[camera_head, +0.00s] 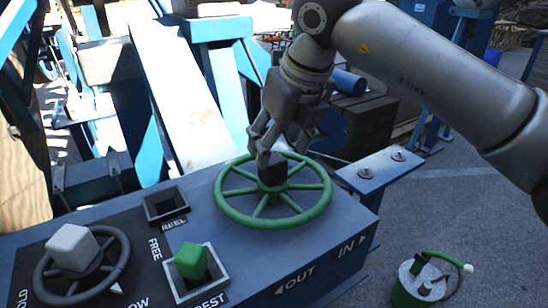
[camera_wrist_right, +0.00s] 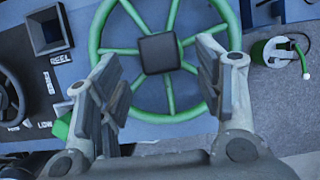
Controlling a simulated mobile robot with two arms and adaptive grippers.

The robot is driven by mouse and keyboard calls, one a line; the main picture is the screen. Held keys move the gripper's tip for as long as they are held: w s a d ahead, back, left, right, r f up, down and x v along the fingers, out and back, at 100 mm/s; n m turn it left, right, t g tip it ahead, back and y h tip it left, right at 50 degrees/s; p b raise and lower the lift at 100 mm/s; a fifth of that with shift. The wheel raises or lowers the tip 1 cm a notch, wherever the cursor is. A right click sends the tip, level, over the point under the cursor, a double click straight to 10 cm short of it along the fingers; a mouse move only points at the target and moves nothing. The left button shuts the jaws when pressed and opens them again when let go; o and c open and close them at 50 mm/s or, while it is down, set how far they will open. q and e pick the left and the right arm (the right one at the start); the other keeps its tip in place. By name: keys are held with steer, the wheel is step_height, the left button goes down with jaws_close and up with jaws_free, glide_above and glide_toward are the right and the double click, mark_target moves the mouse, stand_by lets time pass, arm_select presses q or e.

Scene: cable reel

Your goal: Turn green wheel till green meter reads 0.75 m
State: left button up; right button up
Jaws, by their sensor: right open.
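The green wheel (camera_head: 318,208) lies flat on top of the dark blue console, with spokes and a square dark knob (camera_head: 272,166) at its hub. In the right wrist view the knob (camera_wrist_right: 158,53) shows between my two fingers. My right gripper (camera_head: 278,145) is open just above the hub, one finger on either side of the knob. I cannot tell whether the fingers touch it. The arrows OUT and IN are printed on the console front near the wheel. No readable meter value shows in either view. My left gripper is out of view.
A green block (camera_head: 190,260) sits in the REST socket; the REEL socket (camera_head: 165,205) looks empty. A dark handwheel (camera_head: 118,262) with a grey block (camera_head: 72,247) is at left. A pale drum with a green cable (camera_head: 425,283) stands on the ground at right.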

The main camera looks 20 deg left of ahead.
steer(key=v, duration=0.6)
